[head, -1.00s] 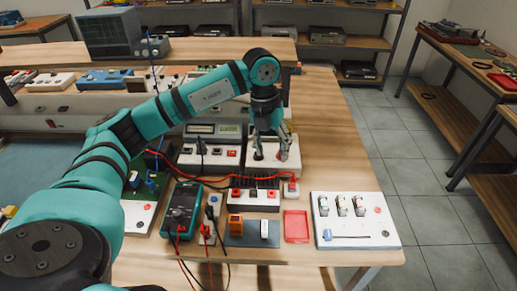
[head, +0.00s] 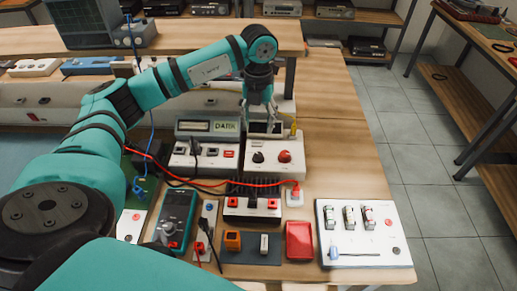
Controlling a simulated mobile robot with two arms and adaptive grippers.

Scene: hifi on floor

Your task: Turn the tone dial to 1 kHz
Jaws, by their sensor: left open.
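A white box (head: 303,172) stands on the wooden bench. Its sloped front carries a black dial (head: 258,157) on the left and a red knob (head: 284,156) on the right, with a small dark screen (head: 265,127) behind them. The markings are too small to read, so I cannot tell which is the tone dial or where it points. My left gripper (head: 260,112) hangs fingers down over the back of this box, near the screen, open and empty. It is apart from both knobs. My right gripper does not show.
Left of the box is a unit with a display reading "DARK" (head: 226,127). Bench right of the box is clear.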

